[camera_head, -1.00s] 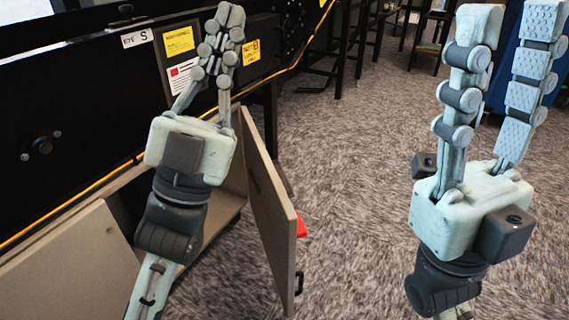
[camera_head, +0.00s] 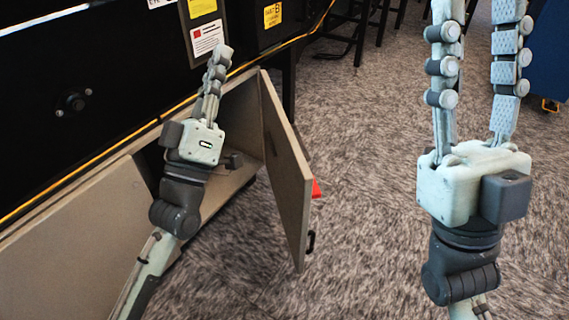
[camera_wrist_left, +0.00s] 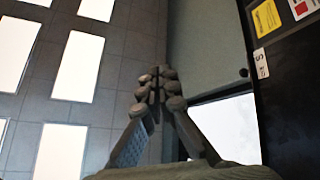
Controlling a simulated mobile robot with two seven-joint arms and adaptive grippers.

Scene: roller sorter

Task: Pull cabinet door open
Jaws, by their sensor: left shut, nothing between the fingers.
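The beige cabinet door (camera_head: 285,165) stands swung open at the right end of the low cabinet under the black machine. Its black handle (camera_head: 311,241) is on the outer face near the free edge. My left gripper (camera_head: 220,60) is shut and empty, pointing up in front of the cabinet opening, left of the door and apart from its handle. In the left wrist view its fingertips (camera_wrist_left: 160,76) meet, with nothing between them. My right gripper (camera_head: 478,12) is open and empty, well right of the door; its fingertips reach the top picture edge.
A closed beige panel (camera_head: 85,250) is left of the opening. The black machine (camera_head: 95,90) with a yellow cable runs above the cabinet. Carpet (camera_head: 370,200) lies clear between door and right arm.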

